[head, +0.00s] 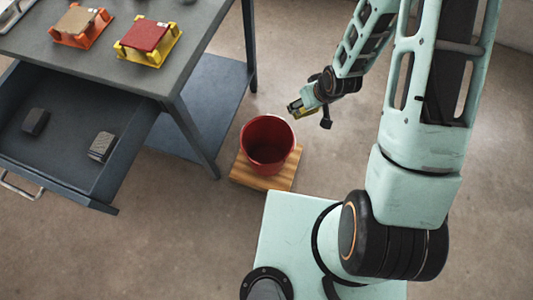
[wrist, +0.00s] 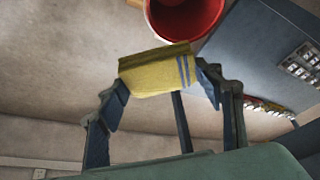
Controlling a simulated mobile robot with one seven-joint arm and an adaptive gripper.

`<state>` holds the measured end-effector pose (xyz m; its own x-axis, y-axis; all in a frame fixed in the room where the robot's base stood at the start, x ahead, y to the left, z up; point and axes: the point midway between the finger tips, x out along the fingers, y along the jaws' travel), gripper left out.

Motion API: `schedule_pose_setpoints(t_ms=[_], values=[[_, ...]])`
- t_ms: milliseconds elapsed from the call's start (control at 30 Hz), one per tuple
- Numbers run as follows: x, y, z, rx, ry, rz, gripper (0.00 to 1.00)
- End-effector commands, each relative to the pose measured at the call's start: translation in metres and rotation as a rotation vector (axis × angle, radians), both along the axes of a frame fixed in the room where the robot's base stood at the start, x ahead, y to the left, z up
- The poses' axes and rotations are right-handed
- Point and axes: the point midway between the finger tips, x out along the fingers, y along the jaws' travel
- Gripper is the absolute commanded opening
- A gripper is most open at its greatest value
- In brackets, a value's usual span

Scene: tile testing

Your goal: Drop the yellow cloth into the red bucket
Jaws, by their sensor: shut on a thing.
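The red bucket (head: 267,143) stands upright on a small wooden board (head: 287,178) on the floor, right of the table. Its inside looks empty in the head view. It also shows at the top of the wrist view (wrist: 186,18). My gripper (head: 296,108) is just behind and to the right of the bucket in the head view. It is shut on the yellow cloth (wrist: 155,76), which has blue stripes and hangs between the fingers in the wrist view. In the head view only a small bit of yellow shows at the fingertips. The cloth appears outside the bucket's rim.
A dark table (head: 190,65) holds an orange tray (head: 82,27) and a yellow tray (head: 148,42). Its open drawer (head: 65,165) sticks out at the left with two dark blocks. A lower shelf (head: 205,115) lies left of the bucket. Floor behind the bucket is clear.

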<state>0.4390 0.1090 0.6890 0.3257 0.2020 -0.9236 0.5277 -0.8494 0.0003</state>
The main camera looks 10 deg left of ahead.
Motion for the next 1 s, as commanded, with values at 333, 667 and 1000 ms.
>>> schedule_pose_setpoints(t_ms=[333, 667, 1000], values=[[0.005, 0.059, -0.119, 0.001, 0.001, 0.334, 0.34], [0.009, 0.095, -0.187, 0.002, -0.001, 0.567, 0.34], [0.009, 0.103, -0.203, 0.000, 0.000, 0.616, 0.34]])
